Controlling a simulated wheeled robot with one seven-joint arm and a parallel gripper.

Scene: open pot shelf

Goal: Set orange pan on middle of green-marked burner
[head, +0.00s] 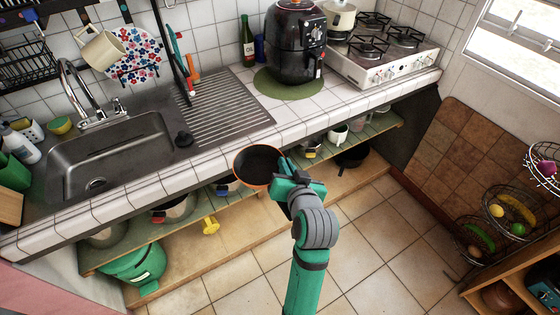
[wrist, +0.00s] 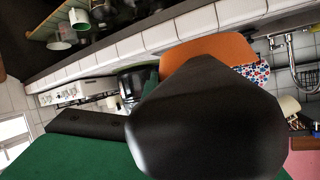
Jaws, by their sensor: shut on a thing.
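The orange pan (head: 257,164) has a dark inside and is level or nearly so. It is in front of the counter edge in the head view, above the low shelf. My gripper (head: 286,173) is shut on the pan at its right side, where the handle is mostly hidden. In the wrist view the pan's orange outside (wrist: 222,52) shows behind a large dark shape. The white stove (head: 388,72) with several black burners stands at the counter's far right. I cannot make out a green mark on any burner.
A black air fryer (head: 296,42) on a green mat (head: 290,88) stands between the sink (head: 110,150) and stove. A cream pot (head: 340,18) sits on the stove's back left. The tiled counter edge (head: 215,157) is close beside the pan.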

